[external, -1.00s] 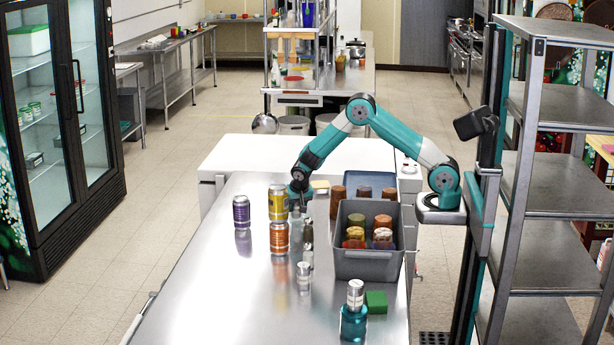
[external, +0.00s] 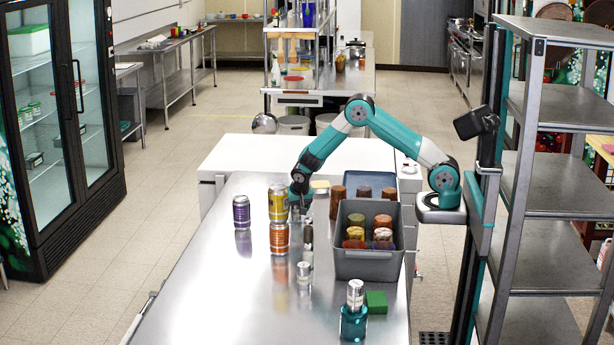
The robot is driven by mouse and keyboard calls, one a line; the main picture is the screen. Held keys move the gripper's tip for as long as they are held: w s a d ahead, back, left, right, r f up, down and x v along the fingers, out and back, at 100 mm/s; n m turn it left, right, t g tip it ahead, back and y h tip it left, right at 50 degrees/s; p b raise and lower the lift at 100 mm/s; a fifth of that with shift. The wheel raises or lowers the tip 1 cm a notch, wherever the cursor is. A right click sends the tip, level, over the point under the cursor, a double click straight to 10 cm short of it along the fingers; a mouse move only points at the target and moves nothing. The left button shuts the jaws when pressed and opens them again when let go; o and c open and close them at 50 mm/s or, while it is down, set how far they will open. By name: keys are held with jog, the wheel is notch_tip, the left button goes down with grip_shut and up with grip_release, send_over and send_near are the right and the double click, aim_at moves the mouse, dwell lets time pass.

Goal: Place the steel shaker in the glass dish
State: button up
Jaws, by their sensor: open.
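My gripper (external: 300,203) is open, pointing down over the far middle of the steel counter (external: 215,285), just right of the yellow can. A small group of slim shakers stands under and in front of it. One shaker with a dark lower part (external: 308,234) is close below the fingers. A short clear shaker with a steel top (external: 304,271) stands nearer the camera, apart from the gripper. I cannot tell which one is the steel shaker, nor whether the fingers touch anything. I cannot make out the glass dish.
A yellow can (external: 278,202), an orange can (external: 279,238) and a purple can (external: 241,212) stand left. A grey bin (external: 368,265) with several jars is right. A teal bottle (external: 353,322) and green block (external: 376,301) are in front. The counter's left front is clear.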

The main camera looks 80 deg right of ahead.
jog(key=b+v, duration=0.2)
jog(key=v, duration=0.9)
jog(key=s+a+r+n+y, duration=0.3)
jog(key=s+a+r+n, duration=0.25)
jog(key=s+a, duration=0.35)
jog(key=s+a+r+n+y, duration=0.1)
jog(key=s+a+n, duration=0.3)
jog(key=s, duration=0.3)
jog(key=s+a+r+n+g+y, duration=0.1)
jog(key=s+a+r+n+y, duration=0.1)
jog(key=s+a+n, duration=0.3)
jog(key=s+a+r+n+g+y, duration=0.1)
jog(key=s+a+n, duration=0.3)
jog(key=s, duration=0.7)
jog(key=shift+a+r+n+y, duration=0.25)
jog(key=shift+a+n+y, duration=0.1)
jog(key=shift+n+y, duration=0.35)
